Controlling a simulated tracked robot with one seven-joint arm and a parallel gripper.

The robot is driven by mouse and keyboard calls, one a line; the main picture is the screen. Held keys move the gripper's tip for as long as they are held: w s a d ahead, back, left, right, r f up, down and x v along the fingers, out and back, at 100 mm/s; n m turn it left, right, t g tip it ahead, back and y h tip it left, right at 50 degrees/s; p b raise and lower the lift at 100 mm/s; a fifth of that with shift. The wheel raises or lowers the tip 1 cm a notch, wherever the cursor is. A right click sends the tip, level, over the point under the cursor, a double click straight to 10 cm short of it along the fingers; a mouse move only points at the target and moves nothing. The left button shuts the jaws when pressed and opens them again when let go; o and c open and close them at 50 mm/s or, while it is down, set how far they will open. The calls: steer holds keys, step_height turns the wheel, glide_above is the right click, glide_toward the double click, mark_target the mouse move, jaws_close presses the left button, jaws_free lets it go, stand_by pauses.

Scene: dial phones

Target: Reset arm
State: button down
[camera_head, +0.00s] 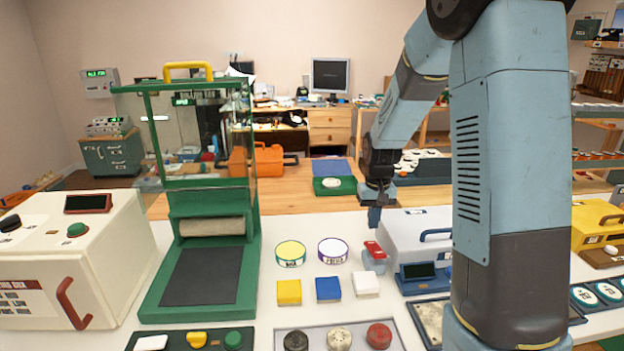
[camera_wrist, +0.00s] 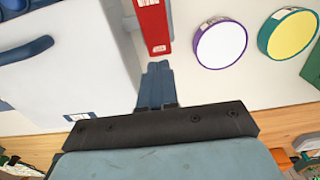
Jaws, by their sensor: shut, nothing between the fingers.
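My gripper (camera_head: 374,217) hangs from my blue-grey arm over the back part of the white table, pointing down. In the wrist view my gripper (camera_wrist: 155,72) has its two blue fingers together with nothing between them. Its tip is close to a small container with a red top (camera_head: 374,250), which also shows in the wrist view (camera_wrist: 153,25); I cannot tell whether they touch. A purple-rimmed round disc (camera_head: 333,250) and a yellow-topped round disc (camera_head: 290,253) lie to the left of my gripper.
A grey-white case (camera_head: 412,226) with a blue handle stands right of my gripper. A green frame machine (camera_head: 205,285) and a cream box (camera_head: 85,240) stand at left. Yellow (camera_head: 289,292), blue (camera_head: 328,289) and white (camera_head: 366,284) blocks lie in front. My arm hides part of the right side.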

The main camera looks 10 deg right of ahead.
steer(key=s+r+t, duration=0.2)
steer(key=s+r, duration=0.8)
steer(key=s, duration=0.3)
steer(key=s+r+t, duration=0.3)
steer(key=s+r, duration=0.8)
steer(key=s, duration=0.3)
steer(key=shift+s+a+r, duration=0.2)
steer(key=shift+s+a, duration=0.1)
steer(key=shift+a, duration=0.15)
